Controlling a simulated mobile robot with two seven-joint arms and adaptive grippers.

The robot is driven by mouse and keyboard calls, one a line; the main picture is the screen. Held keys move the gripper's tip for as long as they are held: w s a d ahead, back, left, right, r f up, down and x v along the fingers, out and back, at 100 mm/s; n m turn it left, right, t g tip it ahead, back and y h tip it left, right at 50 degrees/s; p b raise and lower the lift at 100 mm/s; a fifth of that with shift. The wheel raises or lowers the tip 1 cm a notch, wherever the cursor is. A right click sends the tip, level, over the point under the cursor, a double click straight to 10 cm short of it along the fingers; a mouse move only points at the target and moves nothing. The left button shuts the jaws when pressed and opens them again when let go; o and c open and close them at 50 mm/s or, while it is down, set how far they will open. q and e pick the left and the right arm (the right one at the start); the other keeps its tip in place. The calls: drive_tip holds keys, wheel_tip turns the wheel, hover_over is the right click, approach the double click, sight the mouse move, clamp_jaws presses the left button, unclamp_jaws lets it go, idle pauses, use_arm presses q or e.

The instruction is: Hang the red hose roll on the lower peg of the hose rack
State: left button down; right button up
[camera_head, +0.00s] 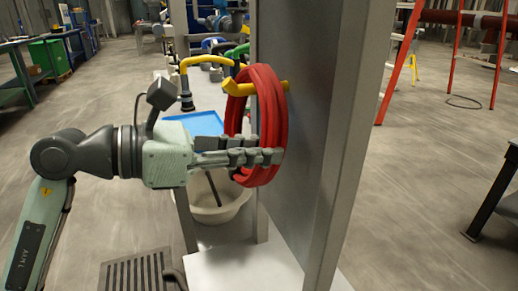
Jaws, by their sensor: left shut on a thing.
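The red hose roll (270,125) is upright beside the grey panel of the hose rack (305,120). My left gripper (262,157) is shut on the lower part of the roll, with its fingers across the coils. A yellow peg (238,89) with an upturned tip shows at the upper part of the roll. Yellow shows on both sides of the near coils, so the peg appears to run through the ring. I cannot tell whether the roll's weight rests on it. No second peg is clearly seen on this panel. My right gripper is not in view.
A yellow curved pipe (205,60) with a dark nozzle and a green hose stand behind. A white basin (215,200) and a blue tray (200,122) lie beyond the gripper. A floor grate (135,272) is below. Red ladder legs (398,75) stand right; open floor lies left.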

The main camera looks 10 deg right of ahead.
use_arm(q)
drive_tip(key=shift+r, duration=0.1)
drive_tip(key=c, duration=1.5)
unclamp_jaws()
drive_tip(key=shift+o, duration=0.5)
